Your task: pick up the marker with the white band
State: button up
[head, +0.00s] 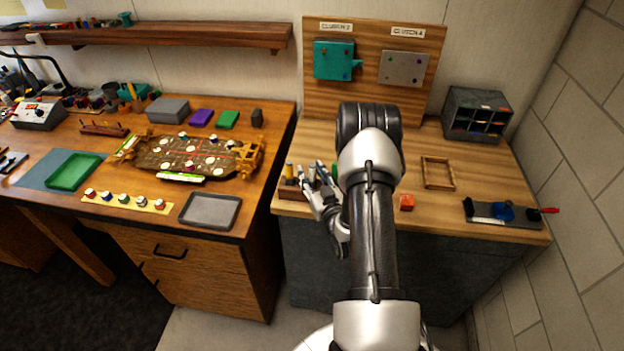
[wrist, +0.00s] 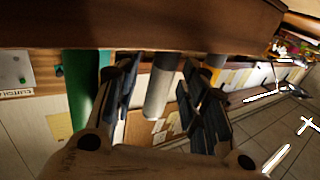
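A small wooden holder (head: 289,192) with upright markers stands at the left front edge of the right-hand bench. A yellow marker (head: 289,170) and a green one (head: 334,170) show there; my gripper (head: 318,193) covers part of the group. In the wrist view, my gripper (wrist: 162,100) is open, its dark fingers on either side of a pale grey cylindrical marker (wrist: 161,88), with gaps on both sides. A wide green marker (wrist: 84,95) is just outside the left finger. I cannot make out a white band on any of them.
A compartment box (head: 477,115) stands behind. The left bench holds a car chassis (head: 190,155) and a grey tray (head: 210,211).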

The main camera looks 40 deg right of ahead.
grip_shut()
dwell(0.4)
notch_tip(320, 180, up, 20)
jog(key=p, duration=0.4)
